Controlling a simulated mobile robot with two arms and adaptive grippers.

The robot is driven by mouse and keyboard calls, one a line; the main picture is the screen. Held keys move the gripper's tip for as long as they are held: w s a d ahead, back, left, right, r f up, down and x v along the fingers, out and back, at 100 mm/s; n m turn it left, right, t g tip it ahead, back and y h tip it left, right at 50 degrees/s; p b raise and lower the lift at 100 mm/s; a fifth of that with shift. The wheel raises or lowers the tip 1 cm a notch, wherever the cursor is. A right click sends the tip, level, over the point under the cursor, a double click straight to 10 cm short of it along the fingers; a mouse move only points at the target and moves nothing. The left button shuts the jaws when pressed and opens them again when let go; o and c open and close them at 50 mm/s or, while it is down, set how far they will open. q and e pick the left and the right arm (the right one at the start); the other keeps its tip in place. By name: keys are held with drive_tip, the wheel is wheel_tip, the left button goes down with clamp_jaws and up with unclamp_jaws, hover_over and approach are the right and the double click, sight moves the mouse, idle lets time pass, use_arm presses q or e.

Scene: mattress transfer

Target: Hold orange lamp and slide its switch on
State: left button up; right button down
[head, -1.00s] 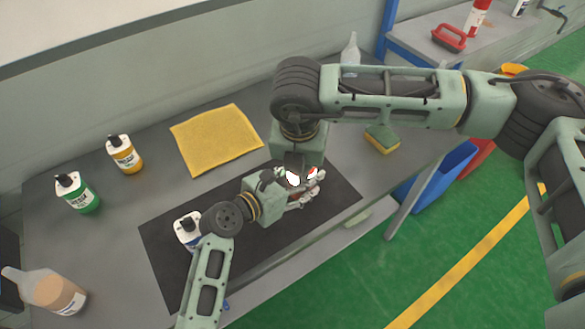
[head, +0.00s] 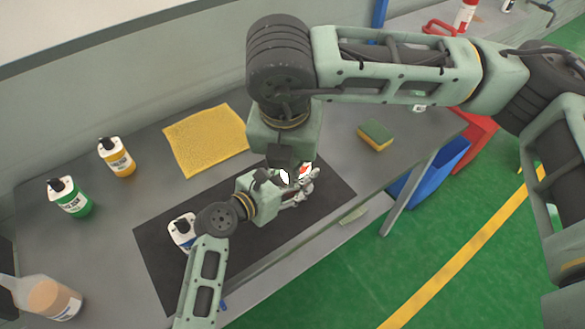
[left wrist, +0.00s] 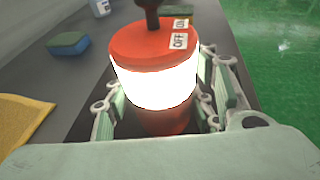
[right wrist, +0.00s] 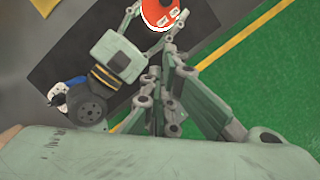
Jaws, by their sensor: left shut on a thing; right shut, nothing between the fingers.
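The orange lamp (left wrist: 160,70) is upright in the left wrist view, with an orange-red top and a bright white, glowing band. Its top carries OFF and ON labels; the switch's position is unclear. My left gripper (head: 303,188) is shut around the lamp's sides, and its fingers flank it in the left wrist view. In the head view, the lamp (head: 305,170) is mostly hidden by my arms. My right gripper (right wrist: 172,66) is shut and empty near the lamp, whose top (right wrist: 160,12) shows at the upper edge of the right wrist view. Contact between them cannot be seen.
Below is a black mat (head: 165,245) on a grey table (head: 95,220). A white-and-blue bottle (head: 182,232) stands by my left arm. A yellow cloth (head: 205,138), a sponge (head: 375,135), and green (head: 70,197) and yellow (head: 117,156) bottles lie around. Blue bin (head: 440,170) stands right.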

use_arm(q)
drive_tip(key=o, duration=1.6)
use_arm(e)
drive_tip(key=shift+v, duration=1.1)
